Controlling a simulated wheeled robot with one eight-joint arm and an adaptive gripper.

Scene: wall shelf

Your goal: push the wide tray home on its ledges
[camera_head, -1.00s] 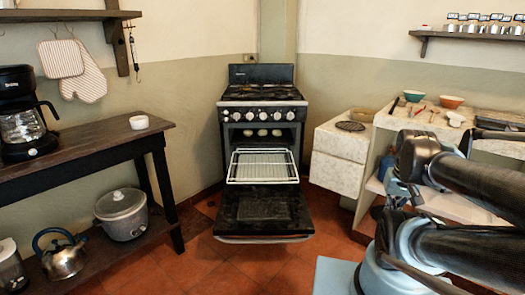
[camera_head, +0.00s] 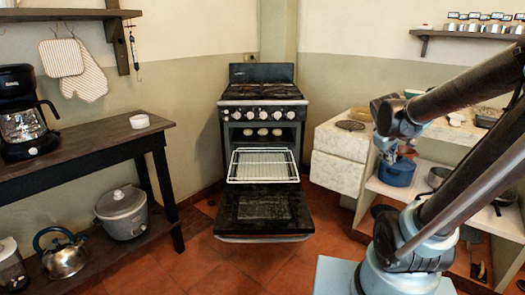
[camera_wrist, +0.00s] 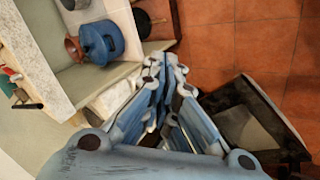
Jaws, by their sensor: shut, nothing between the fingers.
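The wide tray is a white wire rack (camera_head: 263,166) that sticks out of the open oven (camera_head: 262,125) in the head view. Its back end is inside the oven and its front end hangs above the lowered oven door (camera_head: 263,207). Several pale round things (camera_head: 262,132) show inside the oven behind the rack. My gripper (camera_wrist: 165,62) is in the wrist view, shut and empty, with the tiled floor and counter beyond it. The ledges are not visible.
The open door reaches out low in front of the stove. A dark table (camera_head: 95,143) stands at the left. A stone counter (camera_head: 340,142) with open shelves is at the right, holding a blue pot (camera_head: 397,172).

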